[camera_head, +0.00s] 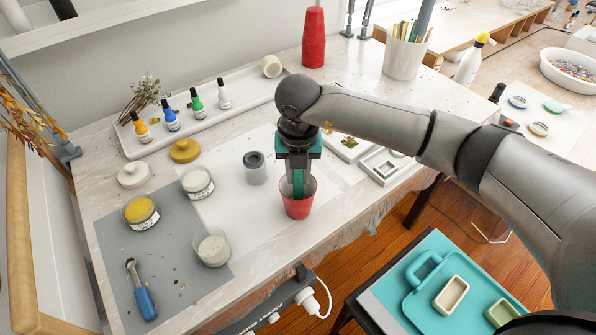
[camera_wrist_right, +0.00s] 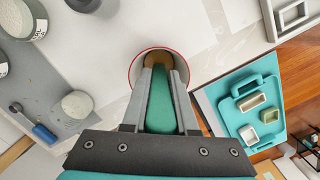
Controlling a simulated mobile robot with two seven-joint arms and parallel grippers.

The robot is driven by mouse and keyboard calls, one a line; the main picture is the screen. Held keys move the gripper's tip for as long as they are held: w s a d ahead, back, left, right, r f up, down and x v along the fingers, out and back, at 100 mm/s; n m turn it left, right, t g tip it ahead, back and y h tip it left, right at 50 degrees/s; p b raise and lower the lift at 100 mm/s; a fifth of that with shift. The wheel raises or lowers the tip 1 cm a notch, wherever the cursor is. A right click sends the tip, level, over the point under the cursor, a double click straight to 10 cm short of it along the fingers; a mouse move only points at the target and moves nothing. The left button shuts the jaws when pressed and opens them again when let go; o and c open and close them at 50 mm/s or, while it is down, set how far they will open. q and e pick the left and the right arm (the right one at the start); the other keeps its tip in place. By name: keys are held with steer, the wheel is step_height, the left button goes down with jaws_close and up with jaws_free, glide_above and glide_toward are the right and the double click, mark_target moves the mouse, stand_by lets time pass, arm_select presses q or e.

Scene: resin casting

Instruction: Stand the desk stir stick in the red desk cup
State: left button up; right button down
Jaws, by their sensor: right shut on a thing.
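The red cup (camera_head: 297,209) stands upright on the white sheet near the desk's front edge. My right gripper (camera_head: 298,192) points down over it, with its fingertips at or inside the cup's mouth. In the right wrist view the cup's red rim (camera_wrist_right: 132,70) circles the fingertips, and something tan shows inside. The stick's lower end is hidden, so I cannot tell whether it touches the cup's bottom. My left gripper is not in view.
A grey lidded jar (camera_head: 255,168) and a clear cup (camera_head: 213,247) stand left of the red cup. A tray (camera_head: 130,145) with dye bottles lies behind. Stacked red cups (camera_head: 313,38) and a white stick holder (camera_head: 404,57) stand at the back. Small molds (camera_head: 382,165) lie right.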

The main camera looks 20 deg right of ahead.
steer(key=shift+f, duration=0.1)
steer(key=shift+c, duration=1)
jaws_free()
steer(key=shift+o, duration=0.4)
steer(key=shift+r+p, duration=4.5)
steer(key=shift+r, duration=2.1)
